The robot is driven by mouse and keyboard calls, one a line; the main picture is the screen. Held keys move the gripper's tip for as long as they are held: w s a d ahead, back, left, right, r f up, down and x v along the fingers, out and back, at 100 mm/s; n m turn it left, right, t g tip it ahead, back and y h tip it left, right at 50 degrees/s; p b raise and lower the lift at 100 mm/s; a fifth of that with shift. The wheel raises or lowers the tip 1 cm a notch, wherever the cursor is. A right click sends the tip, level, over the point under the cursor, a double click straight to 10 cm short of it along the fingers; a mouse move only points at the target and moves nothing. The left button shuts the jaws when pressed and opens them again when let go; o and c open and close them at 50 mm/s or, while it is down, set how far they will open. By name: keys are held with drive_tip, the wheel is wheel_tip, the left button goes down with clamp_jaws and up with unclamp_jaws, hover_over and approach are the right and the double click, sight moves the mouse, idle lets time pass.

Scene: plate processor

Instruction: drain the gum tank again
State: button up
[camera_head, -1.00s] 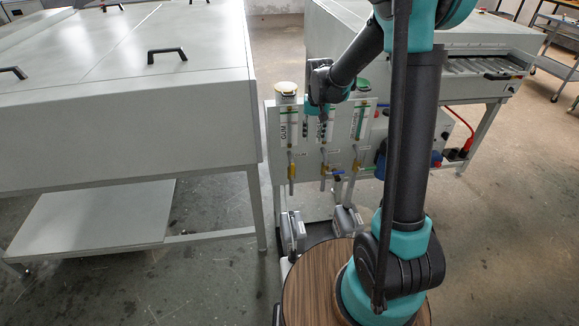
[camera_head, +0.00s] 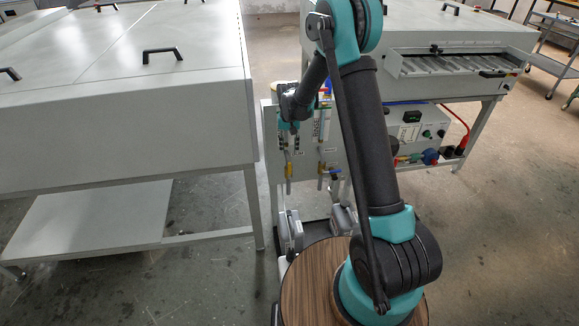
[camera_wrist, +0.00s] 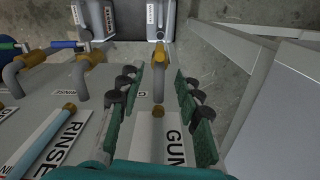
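The gum station on the grey panel (camera_head: 271,150) is at the panel's left end; my arm hides its upper part in the head view. In the wrist view, the GUM label (camera_wrist: 174,138) lies near my gripper's base. A grey gum drain pipe (camera_wrist: 158,86) with a yellow valve (camera_wrist: 160,52) runs beyond it. The yellow valve also shows in the head view (camera_head: 289,171), below my gripper. My gripper (camera_wrist: 158,80) is open, its green fingers on either side of the pipe in the picture. Contact cannot be told. In the head view my gripper (camera_head: 288,143) points down along the panel.
The rinse pipe's valve (camera_wrist: 89,60) with a blue handle is to the left in the wrist view. Grey canisters (camera_head: 291,232) stand below the panel. A large grey machine (camera_head: 120,110) is close on the left. Another machine (camera_head: 455,70) is behind on the right.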

sight(289, 172)
wheel_tip(289, 172, down, 10)
drive_tip(key=shift+d+f, duration=0.1)
drive_tip(key=shift+f, duration=0.05)
drive_tip(key=shift+c, duration=0.3)
clamp_jaws()
